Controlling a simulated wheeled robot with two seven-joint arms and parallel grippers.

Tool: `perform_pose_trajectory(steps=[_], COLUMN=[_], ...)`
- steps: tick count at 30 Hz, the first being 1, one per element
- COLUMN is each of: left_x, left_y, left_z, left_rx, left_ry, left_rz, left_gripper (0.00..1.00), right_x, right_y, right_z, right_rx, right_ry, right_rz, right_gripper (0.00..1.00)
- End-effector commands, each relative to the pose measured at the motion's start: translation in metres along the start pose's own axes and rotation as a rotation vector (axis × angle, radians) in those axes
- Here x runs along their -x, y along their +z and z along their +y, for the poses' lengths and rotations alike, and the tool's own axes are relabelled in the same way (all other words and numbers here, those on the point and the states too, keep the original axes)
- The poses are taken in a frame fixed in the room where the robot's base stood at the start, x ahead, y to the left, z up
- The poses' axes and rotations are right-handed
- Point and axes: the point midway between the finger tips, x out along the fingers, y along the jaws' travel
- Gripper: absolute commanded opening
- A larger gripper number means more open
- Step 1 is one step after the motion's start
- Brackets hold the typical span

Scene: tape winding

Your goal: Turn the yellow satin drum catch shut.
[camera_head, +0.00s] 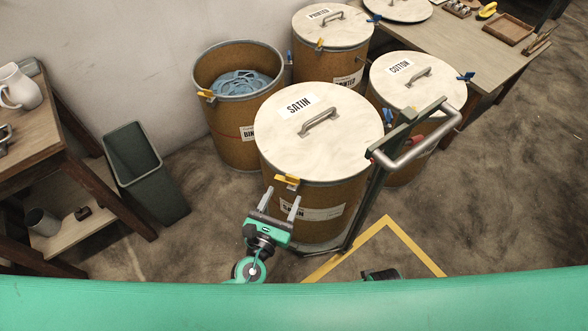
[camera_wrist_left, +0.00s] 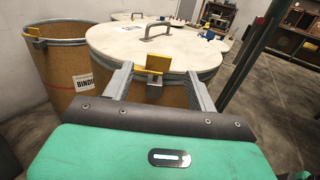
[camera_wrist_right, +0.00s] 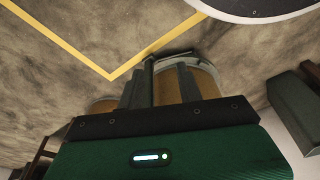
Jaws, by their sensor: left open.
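The satin drum (camera_head: 318,150) is a brown fibre drum with a pale round lid (camera_head: 345,135) marked SATIN, seated on top. Its yellow catch (camera_head: 287,181) is on the front of the metal rim. The catch also shows in the left wrist view (camera_wrist_left: 157,64), sticking out at the rim. My left gripper (camera_head: 282,200) is open just in front of and below the catch, its fingers pointing at the drum. In the left wrist view the catch lies between the two fingers, apart from both. My right gripper (camera_wrist_right: 160,85) is open and empty, low over the floor.
An open drum of blue material (camera_head: 240,85) stands behind left, with printed (camera_head: 330,60) and cotton (camera_head: 405,110) drums behind and right. A metal-handled cart frame (camera_head: 375,190) stands close to the satin drum's right. A dark bin (camera_head: 140,165) is left. Yellow tape marks the floor.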

Motion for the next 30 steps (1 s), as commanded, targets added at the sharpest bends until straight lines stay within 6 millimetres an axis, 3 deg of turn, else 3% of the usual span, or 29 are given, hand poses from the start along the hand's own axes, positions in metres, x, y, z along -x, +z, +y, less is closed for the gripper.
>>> perform_pose_trajectory(steps=[6, 13, 18, 27, 30], left_x=[-0.05, -0.086, -0.097, -0.099, -0.099], left_y=[0.002, 0.0, -0.001, -0.001, -0.001], left_z=[0.0, 0.001, 0.0, 0.001, 0.001], left_rx=[0.003, 0.001, 0.003, 0.003, 0.003], left_ry=[0.002, 0.002, 0.001, 0.001, 0.001], left_rz=[-0.001, 0.0, 0.002, 0.002, 0.002], left_gripper=[0.58, 0.58, 0.58, 0.58, 0.39], right_x=[-0.016, -0.022, -0.024, -0.024, -0.024], right_y=[0.007, 0.01, 0.011, 0.01, 0.01], right_z=[0.002, 0.002, 0.002, 0.003, 0.003], right_rx=[0.003, 0.004, 0.004, 0.004, 0.004], right_ry=[0.003, 0.004, 0.004, 0.005, 0.005], right_rz=[-0.003, -0.001, -0.002, -0.002, -0.002], right_gripper=[0.36, 0.36, 0.36, 0.36, 0.36])
